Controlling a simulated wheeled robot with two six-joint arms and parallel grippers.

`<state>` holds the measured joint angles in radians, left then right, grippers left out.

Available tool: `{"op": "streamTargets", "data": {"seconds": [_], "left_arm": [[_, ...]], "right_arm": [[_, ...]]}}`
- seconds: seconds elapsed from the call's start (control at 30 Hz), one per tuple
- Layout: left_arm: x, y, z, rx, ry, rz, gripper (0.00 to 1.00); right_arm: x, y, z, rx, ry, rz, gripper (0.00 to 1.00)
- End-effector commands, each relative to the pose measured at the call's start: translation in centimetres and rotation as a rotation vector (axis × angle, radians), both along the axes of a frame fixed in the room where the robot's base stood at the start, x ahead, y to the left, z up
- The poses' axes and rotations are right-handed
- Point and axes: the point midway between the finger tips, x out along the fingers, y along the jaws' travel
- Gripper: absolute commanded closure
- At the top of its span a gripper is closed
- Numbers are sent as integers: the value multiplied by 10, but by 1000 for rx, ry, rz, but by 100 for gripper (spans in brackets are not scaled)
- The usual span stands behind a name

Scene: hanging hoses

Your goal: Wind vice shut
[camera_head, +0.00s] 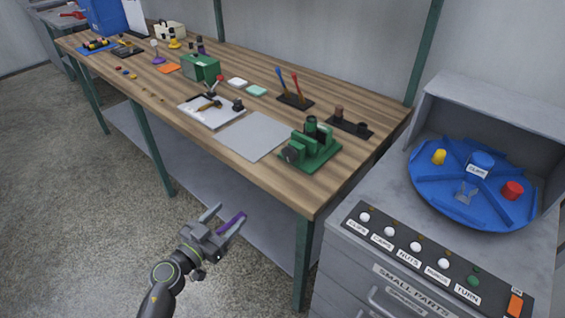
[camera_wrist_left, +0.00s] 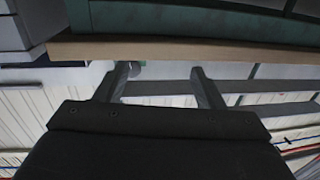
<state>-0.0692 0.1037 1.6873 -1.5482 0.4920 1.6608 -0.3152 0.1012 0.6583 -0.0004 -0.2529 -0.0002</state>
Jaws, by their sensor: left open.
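The green vice (camera_head: 310,148) stands on a green base at the near right end of the wooden workbench. A dark round part, perhaps its handwheel (camera_head: 290,154), faces its near left side. A dark upright cylinder shows at its top. Whether its jaws are apart or closed is too small to tell. My left gripper (camera_head: 227,213) is open and empty, in front of the bench and below its top, well apart from the vice. Its two spread fingers also show in the left wrist view (camera_wrist_left: 161,72), with nothing between them. My right gripper is not in view.
The workbench's (camera_head: 225,151) front edge and green legs lie between my left gripper and the vice. A grey plate (camera_head: 254,136) lies left of the vice, and a dark stand (camera_head: 350,127) behind it. A grey parts cabinet (camera_head: 350,262) with a blue turntable (camera_head: 440,181) stands at right.

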Motion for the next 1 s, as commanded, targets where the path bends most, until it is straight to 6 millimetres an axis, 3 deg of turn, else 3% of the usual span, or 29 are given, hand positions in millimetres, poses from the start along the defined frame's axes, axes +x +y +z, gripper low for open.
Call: {"op": "streamTargets", "data": {"seconds": [0.03,0.1,0.3,0.57,1.0], "left_arm": [[1,-10,23,16,-35,-46,37],[-1,-21,48,35,-51,-92,37],[-8,-35,89,79,-57,-142,37],[1,-45,99,89,-52,-143,37],[76,-99,97,87,-51,-145,37]], "right_arm": [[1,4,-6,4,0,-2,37],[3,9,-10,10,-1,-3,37],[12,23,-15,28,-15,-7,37],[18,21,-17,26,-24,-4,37],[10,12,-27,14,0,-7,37]]}}
